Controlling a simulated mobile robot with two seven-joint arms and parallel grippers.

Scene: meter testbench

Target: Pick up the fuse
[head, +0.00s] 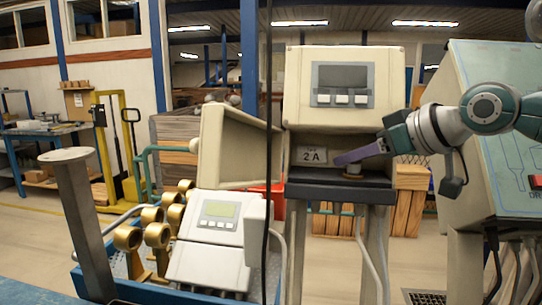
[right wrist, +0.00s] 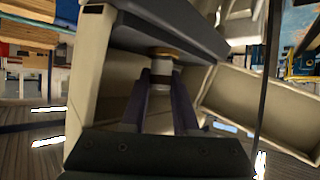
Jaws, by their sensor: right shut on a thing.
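The fuse (head: 353,170) is a small, light grey cylinder in the open bay of the beige meter cabinet, at the dark shelf (head: 338,189). In the right wrist view the fuse (right wrist: 161,74) has a brass-coloured end cap and a dark band. My right gripper (head: 345,159) reaches into the bay from the right. Its two purple fingers are shut on the fuse, one on each side, as the right wrist view (right wrist: 161,88) shows. The capped end is at or very near the shelf; I cannot tell whether they touch. My left gripper is not in view.
A label reading 2 A (head: 312,156) is on the bay's back wall. The cabinet's open cover (head: 236,146) sticks out left. A white meter (head: 213,230) and brass fittings (head: 157,235) stand lower left. A green-grey console (head: 495,135) is close on the right.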

